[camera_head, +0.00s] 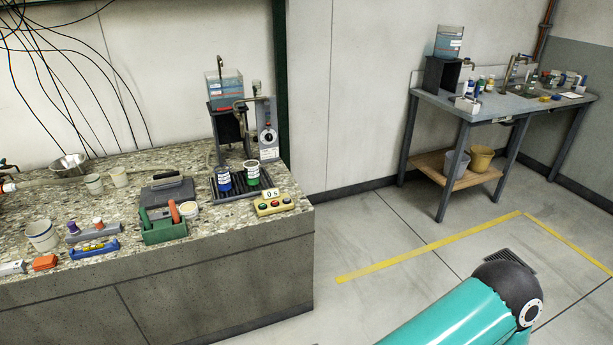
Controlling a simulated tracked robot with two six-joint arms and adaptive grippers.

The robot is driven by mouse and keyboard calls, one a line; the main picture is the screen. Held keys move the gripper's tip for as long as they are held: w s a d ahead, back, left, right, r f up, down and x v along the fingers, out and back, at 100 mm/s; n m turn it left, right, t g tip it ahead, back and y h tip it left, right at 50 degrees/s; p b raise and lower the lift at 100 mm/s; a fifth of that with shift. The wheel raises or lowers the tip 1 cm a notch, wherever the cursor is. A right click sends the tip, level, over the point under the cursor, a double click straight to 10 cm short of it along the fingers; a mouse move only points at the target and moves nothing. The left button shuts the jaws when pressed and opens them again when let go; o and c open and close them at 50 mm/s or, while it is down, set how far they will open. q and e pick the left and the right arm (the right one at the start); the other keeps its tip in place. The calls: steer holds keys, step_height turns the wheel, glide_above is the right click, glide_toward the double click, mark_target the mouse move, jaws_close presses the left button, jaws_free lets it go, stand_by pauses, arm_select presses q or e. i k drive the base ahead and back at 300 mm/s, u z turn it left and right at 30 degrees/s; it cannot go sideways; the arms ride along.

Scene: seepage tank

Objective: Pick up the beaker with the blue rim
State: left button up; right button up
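Two small beakers stand side by side on the dark ribbed tray (236,193) under the tank apparatus. The left one, a white and blue beaker (223,180), shows blue colouring. The right one, a white and green beaker (252,173), shows green. At this size I cannot tell exactly where the blue sits on the left beaker. Both look upright. Neither of my grippers is in view. Only a teal arm link of mine with a black joint shows at the bottom right, far from the beakers.
The tank (225,88) on its black stand rises behind the beakers. A yellow timer box (274,204) sits at their front right, a green caddy (164,230) at their left. A larger pale beaker (41,236) stands far left. A second bench (490,108) is at the back right.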

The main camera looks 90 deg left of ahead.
mark_target(223, 179)
steer(key=u, duration=0.1)
steer(key=i, duration=0.25)
steer(key=u, duration=2.9)
steer(key=k, duration=0.55)
steer(key=u, duration=0.35)
steer(key=i, duration=1.6)
steer(key=z, duration=0.3)
